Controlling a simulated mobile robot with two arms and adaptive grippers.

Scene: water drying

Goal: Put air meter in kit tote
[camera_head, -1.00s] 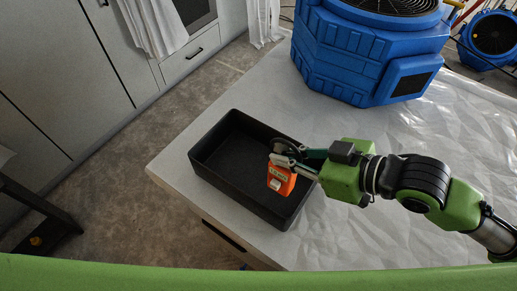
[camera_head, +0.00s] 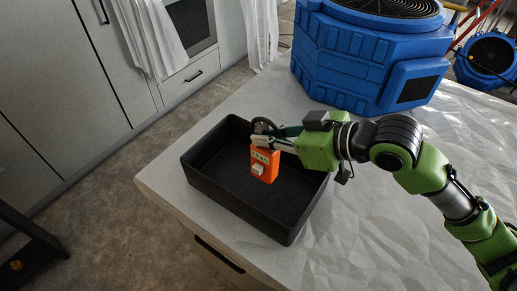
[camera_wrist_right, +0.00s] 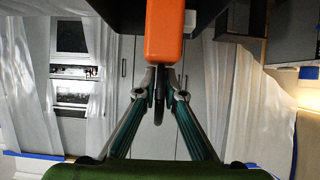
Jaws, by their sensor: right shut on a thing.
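The air meter (camera_head: 264,164) is an orange handheld device with a pale display and a black round top part. My right gripper (camera_head: 268,140) is shut on it near its top, and it hangs over the inside of the kit tote (camera_head: 218,190). The kit tote is a black open box on the covered counter. I cannot tell whether the meter touches the tote floor. In the right wrist view the orange body (camera_wrist_right: 164,30) shows beyond the fingertips (camera_wrist_right: 159,82), with the black part between them. My left gripper is not in view.
A large blue machine (camera_head: 365,55) stands on the plastic-covered counter (camera_head: 430,150) behind my right arm. Another blue fan unit (camera_head: 488,58) is at the far right. Grey cabinets (camera_head: 60,80) and bare floor lie left of the counter edge.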

